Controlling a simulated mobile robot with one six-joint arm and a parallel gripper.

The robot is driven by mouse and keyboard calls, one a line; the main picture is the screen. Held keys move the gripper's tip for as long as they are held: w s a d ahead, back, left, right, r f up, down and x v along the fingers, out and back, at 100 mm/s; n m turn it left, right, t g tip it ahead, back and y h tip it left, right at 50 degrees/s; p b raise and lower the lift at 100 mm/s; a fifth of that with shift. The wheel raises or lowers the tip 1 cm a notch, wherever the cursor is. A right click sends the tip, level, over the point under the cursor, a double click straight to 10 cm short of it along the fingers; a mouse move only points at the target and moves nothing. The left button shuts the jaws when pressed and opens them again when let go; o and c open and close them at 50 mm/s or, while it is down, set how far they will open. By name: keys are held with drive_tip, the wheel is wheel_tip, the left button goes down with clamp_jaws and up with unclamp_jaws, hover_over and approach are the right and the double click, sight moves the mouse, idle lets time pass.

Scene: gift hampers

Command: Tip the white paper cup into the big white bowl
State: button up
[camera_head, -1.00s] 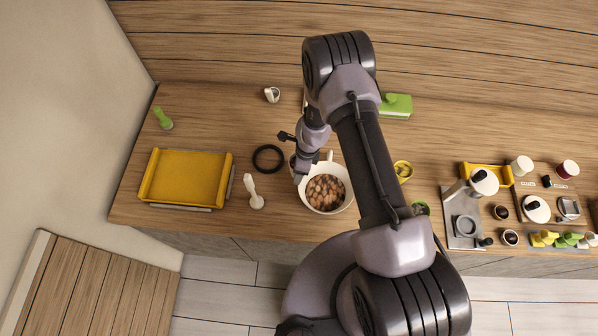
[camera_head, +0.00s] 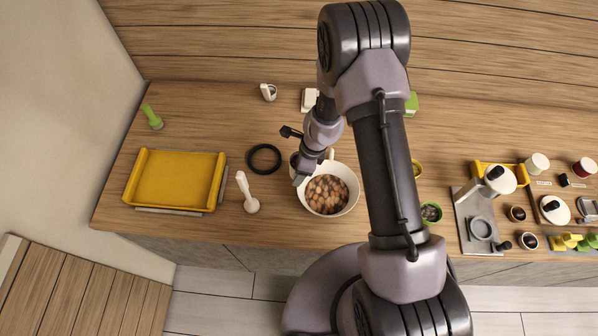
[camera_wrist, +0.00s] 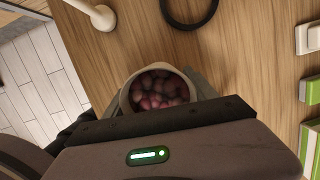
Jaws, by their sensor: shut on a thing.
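The white paper cup (camera_wrist: 126,98) shows in the wrist view as a pale round rim with several pinkish round pieces inside. My gripper (camera_head: 302,173) is shut on it; the finger and palm hide much of its side. In the head view the cup is mostly hidden by my gripper. The big white bowl (camera_head: 350,202) stands near the counter's front edge and holds many brown round pieces. My gripper is at the bowl's upper left rim. I cannot tell the cup's exact tilt, but its pieces are still inside.
A black ring (camera_head: 264,147) and a white upright tool (camera_head: 249,197) stand left of the bowl. A yellow tray (camera_head: 175,180) lies farther left. A small green bowl (camera_head: 431,213) is right of my arm.

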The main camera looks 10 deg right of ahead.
drive_tip(key=shift+s+d+t+y+b, duration=0.15)
drive_tip(key=shift+d+t+y+b, duration=0.3)
drive_tip(key=shift+b, duration=2.4)
drive_tip(key=shift+s+d+t+y+b, duration=0.15)
drive_tip(key=shift+y+b, duration=0.5)
drive_tip(key=shift+b, duration=2.15)
drive_tip(key=shift+r, duration=0.2)
drive_tip(key=shift+d+f+t+y+b, duration=0.1)
drive_tip(key=shift+f+t+y+b, duration=0.3)
drive_tip(key=shift+b, duration=0.7)
drive_tip(key=shift+s+d+r+y+b, duration=0.2)
drive_tip(key=shift+r+y+b, duration=0.1)
drive_tip(key=shift+y+b, duration=0.35)
drive_tip(key=shift+r+t+y, duration=0.25)
drive_tip(key=shift+t, duration=0.05)
